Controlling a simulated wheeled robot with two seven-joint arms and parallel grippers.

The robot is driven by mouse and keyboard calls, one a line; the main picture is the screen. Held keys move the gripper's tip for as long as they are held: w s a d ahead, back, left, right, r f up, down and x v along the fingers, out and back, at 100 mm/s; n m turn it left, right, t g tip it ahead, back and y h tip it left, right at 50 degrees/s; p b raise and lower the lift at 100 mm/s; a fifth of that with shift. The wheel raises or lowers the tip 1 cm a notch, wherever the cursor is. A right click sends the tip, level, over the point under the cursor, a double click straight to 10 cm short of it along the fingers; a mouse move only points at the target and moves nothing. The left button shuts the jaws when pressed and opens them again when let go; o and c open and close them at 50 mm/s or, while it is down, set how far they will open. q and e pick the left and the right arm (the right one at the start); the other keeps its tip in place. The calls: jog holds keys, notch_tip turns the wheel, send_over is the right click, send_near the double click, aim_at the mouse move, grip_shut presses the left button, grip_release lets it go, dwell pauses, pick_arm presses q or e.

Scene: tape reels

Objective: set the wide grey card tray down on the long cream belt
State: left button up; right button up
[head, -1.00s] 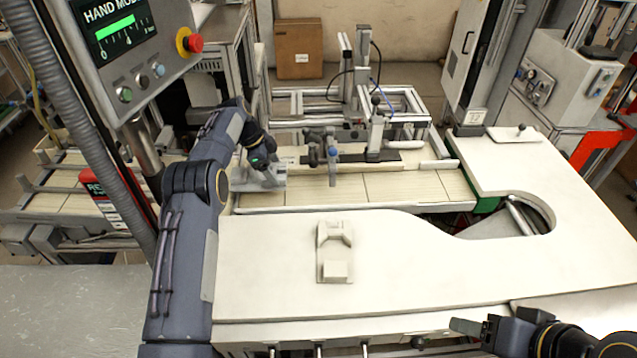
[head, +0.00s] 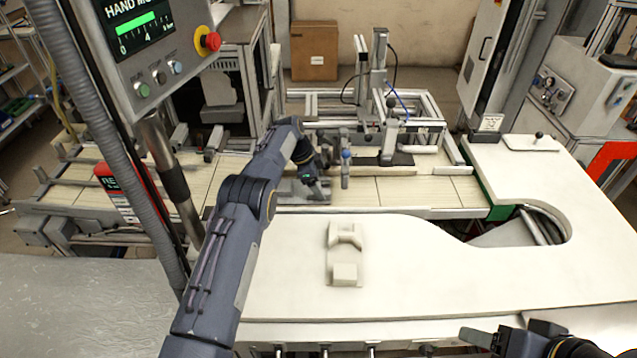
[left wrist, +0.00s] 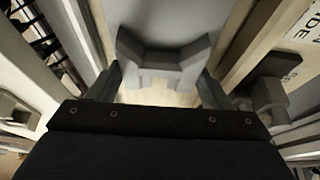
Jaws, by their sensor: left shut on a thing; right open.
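The wide grey card tray (head: 298,193) is at the near edge of the long cream belt (head: 420,190), left of the blue-topped post. My left gripper (head: 317,190) is shut on it. In the left wrist view, the grey tray (left wrist: 163,64) shows a notched upright part between the two fingers (left wrist: 160,88), with pale belt surface beyond. I cannot tell whether its underside touches the belt. My right gripper (head: 480,338) is open and empty at the bottom right, over the front edge of the white worktop.
A pale notched stand (head: 344,255) sits on the white worktop (head: 440,285). A blue-topped post (head: 346,168) and a metal frame (head: 425,125) stand at the belt, close to the tray. A control panel (head: 150,50) hangs at upper left. The belt's right stretch is clear.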

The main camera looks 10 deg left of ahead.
pick_arm(q)
jog(key=shift+f+b, duration=0.25)
jog(key=shift+b, duration=0.05)
jog(key=o, duration=1.1)
jog(key=shift+r, duration=0.1)
jog(key=shift+c, duration=0.2)
